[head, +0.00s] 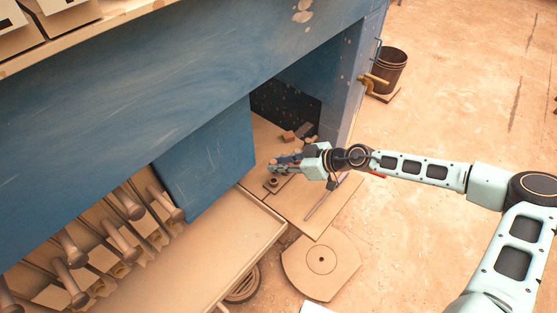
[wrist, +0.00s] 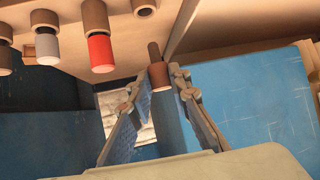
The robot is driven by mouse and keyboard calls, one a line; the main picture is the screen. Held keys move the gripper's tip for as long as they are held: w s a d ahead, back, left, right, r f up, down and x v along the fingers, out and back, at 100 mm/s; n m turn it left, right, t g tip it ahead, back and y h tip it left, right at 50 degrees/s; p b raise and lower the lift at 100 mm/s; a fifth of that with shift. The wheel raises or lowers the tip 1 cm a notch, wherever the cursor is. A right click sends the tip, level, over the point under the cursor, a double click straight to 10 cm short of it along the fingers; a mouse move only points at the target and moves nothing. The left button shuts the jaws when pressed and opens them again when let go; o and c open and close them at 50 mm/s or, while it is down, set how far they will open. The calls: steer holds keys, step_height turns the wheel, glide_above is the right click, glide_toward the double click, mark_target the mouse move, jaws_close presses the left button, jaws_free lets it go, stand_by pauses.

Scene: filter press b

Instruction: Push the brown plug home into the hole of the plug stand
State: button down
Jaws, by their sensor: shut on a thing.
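My gripper (head: 274,168) reaches in from the right, low over the board under the blue press. It shows larger in the wrist view (wrist: 155,82), shut on the brown plug (wrist: 159,76). The plug is a short, dark brown cylinder between the fingertips, with a narrower brown part beyond it. The head view is too small to show the plug. A small dark round piece on a flat base, which looks like the plug stand (head: 272,183), lies just below the fingers in the head view. I cannot tell whether the plug is in the hole.
A red-and-brown cylinder (wrist: 101,50) and several grey or brown ones stand off the board in the wrist view. Small brown blocks (head: 289,136) lie behind the gripper. A thin rod (head: 321,201) lies in front. The blue press (head: 205,160) stands close on the left.

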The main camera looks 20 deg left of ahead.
steer(key=shift+f+b, duration=0.55)
steer(key=shift+f, duration=1)
steer(key=shift+p, duration=1.05)
stand_by(0.3)
steer(key=shift+f+b, duration=0.75)
steer(key=shift+f, duration=0.8)
steer(key=c, duration=1.7)
jaws_free()
steer(key=v, duration=1.2)
